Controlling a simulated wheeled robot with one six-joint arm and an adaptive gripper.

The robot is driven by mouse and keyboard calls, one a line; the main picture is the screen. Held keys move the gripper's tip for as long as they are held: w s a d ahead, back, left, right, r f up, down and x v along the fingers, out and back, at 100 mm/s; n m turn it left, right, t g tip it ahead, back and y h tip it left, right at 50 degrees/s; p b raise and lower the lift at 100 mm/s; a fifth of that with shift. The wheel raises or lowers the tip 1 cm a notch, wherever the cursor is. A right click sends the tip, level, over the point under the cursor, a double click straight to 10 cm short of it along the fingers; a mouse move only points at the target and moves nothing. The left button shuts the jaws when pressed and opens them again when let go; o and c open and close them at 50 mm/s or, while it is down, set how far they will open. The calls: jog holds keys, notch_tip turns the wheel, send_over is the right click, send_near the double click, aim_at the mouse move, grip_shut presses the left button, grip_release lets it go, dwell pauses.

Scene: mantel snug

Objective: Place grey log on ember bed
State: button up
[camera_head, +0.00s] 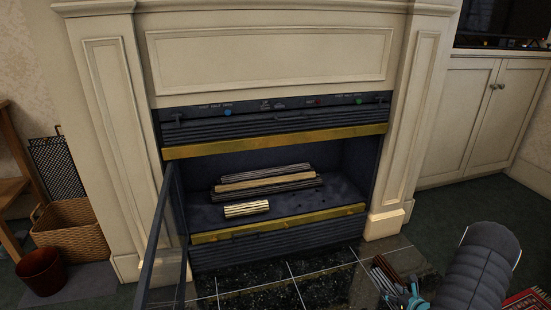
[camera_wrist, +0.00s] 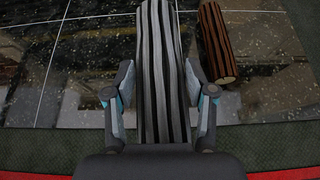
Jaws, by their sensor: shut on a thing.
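The grey log, striped grey and black, lies between the fingers of my gripper (camera_wrist: 160,95) in the wrist view, its far part (camera_wrist: 158,40) running to the top edge. My gripper is shut on it, a finger along each side. In the head view my gripper (camera_head: 404,297) is at the lower right, partly cut off, with the grey log (camera_head: 382,276) beside it over the dark tiled hearth. The ember bed (camera_head: 335,197) is the dark floor inside the fireplace. Several striped logs (camera_head: 265,179) lie across its back, and a short cream log (camera_head: 246,209) lies at its front left.
A brown striped log (camera_wrist: 216,45) lies on the hearth just right of the grey log. A glass door (camera_head: 158,240) stands open at the fireplace's left. A brass strip (camera_head: 280,223) edges the bed's front, and the hood (camera_head: 275,140) overhangs it. The bed's right side is bare.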

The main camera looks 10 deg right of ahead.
jog(key=shift+s+a+f, duration=0.15)
jog(key=shift+s, duration=0.05)
jog(key=shift+s+a+m+h, duration=0.3)
jog(key=shift+s+a, duration=0.3)
jog(key=shift+a, duration=0.2)
jog(key=w+a+r+n+y+p, duration=0.2)
jog(key=a+r, duration=0.6)
jog(key=a, duration=0.4)
jog(key=w+a+r+n+g+y+p, duration=0.1)
jog(key=w+a+r+y+p, duration=0.15)
jog(key=a+r, duration=0.7)
jog(key=w+a+r+n+y+p, duration=0.1)
jog(key=w+a+r+n, duration=0.3)
jog(key=a, duration=1.1)
notch_tip(320, 180, up, 14)
jog(key=w+m+h, duration=0.1)
jog(key=m+h, duration=0.1)
jog(key=m, duration=0.1)
jog(key=shift+w+r+m, duration=0.25)
jog(key=shift+w+m, duration=0.1)
jog(key=shift+m, duration=0.05)
